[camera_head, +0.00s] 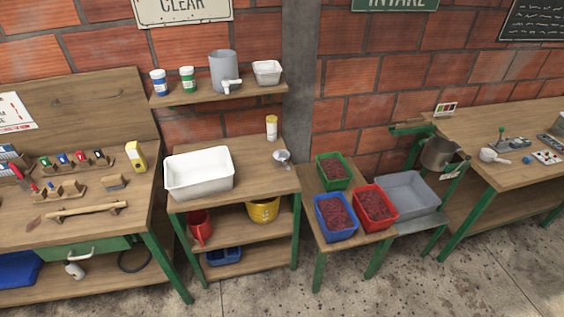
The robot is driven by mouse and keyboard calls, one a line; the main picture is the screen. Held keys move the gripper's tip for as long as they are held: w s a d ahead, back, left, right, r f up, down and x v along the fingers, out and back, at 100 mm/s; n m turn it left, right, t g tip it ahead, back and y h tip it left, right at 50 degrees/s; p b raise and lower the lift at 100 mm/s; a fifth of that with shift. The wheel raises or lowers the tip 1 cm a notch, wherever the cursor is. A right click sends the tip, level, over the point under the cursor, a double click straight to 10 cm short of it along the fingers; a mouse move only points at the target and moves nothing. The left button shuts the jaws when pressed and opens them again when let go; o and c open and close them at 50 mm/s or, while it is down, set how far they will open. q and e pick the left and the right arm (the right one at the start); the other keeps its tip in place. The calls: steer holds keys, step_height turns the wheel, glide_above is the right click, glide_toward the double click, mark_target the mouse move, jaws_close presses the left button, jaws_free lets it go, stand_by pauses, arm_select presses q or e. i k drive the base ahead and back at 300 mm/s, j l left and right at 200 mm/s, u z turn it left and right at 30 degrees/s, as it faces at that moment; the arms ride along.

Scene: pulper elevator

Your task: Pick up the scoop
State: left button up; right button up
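A small grey metal scoop (282,156) lies on the top of the middle wooden stand (255,181), near its right side. It is to the right of a white basin (199,173) and just in front of a white bottle with a yellow cap (271,127). A pale object with a round end and a short handle (493,155) lies on the right table; I cannot tell if it is also a scoop. Neither of my grippers shows in the head view.
Red, green and blue crates of dark red fruit (374,207) and a grey tray (409,194) stand right of the stand. A shelf (214,95) with containers hangs above it. A tool bench (40,230) is left. Concrete floor (250,297) is clear in front.

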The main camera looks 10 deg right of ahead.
mark_target(281, 157)
steer(key=i+j+z, duration=0.1)
steer(key=i+z, duration=0.15)
steer(key=z, duration=0.25)
steer(key=i+j+z, duration=0.15)
steer(key=z, duration=0.3)
